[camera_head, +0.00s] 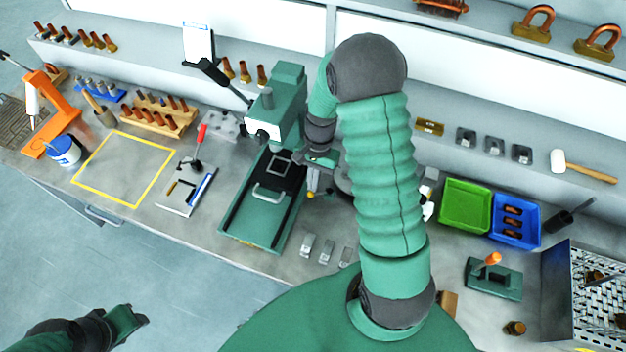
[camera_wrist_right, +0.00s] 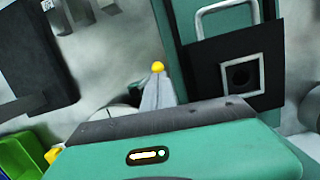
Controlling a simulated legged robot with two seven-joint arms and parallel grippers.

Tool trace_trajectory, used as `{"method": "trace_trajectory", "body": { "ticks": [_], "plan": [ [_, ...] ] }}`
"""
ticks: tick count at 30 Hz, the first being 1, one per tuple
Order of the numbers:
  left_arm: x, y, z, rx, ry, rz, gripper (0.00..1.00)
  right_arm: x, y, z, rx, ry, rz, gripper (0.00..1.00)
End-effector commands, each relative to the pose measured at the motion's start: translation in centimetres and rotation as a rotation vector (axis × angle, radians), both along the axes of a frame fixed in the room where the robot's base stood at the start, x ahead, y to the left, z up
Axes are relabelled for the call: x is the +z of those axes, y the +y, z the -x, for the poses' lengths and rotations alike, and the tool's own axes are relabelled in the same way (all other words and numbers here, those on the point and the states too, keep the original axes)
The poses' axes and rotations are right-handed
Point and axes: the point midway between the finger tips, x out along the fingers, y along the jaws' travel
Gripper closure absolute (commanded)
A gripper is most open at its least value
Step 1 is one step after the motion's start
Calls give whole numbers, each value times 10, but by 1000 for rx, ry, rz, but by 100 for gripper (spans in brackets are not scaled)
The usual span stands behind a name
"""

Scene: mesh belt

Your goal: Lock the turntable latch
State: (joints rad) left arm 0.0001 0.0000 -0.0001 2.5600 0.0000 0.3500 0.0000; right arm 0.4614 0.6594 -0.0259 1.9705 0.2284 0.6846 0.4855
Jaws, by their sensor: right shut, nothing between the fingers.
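A small yellow knob (camera_head: 310,195), probably the latch handle, shows beside the green press in the head view. A round grey part, perhaps the turntable (camera_head: 343,180), is mostly hidden behind my right arm. My left gripper (camera_head: 136,317) is low at the left, over the floor and away from the bench; its finger opening is unclear.
The green press (camera_head: 278,105) and its slide base (camera_head: 240,222) stand directly left of my right gripper. Small metal blocks (camera_head: 308,245) lie near the front edge. A green bin (camera_head: 465,207) and blue bin (camera_head: 534,238) sit right of my arm.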

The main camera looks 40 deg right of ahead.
Motion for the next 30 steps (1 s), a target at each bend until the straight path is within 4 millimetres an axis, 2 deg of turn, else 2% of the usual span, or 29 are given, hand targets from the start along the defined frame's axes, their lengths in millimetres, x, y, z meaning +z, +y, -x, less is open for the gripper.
{"method": "trace_trajectory", "body": {
  "ticks": [8,30],
  "plan": [
    [0,0,0,-1,0,0,60,0,0,0,8,0,0,100],
    [6,0,0,0,0,0,60,1,6,4,165,2,1,100]
  ]
}}
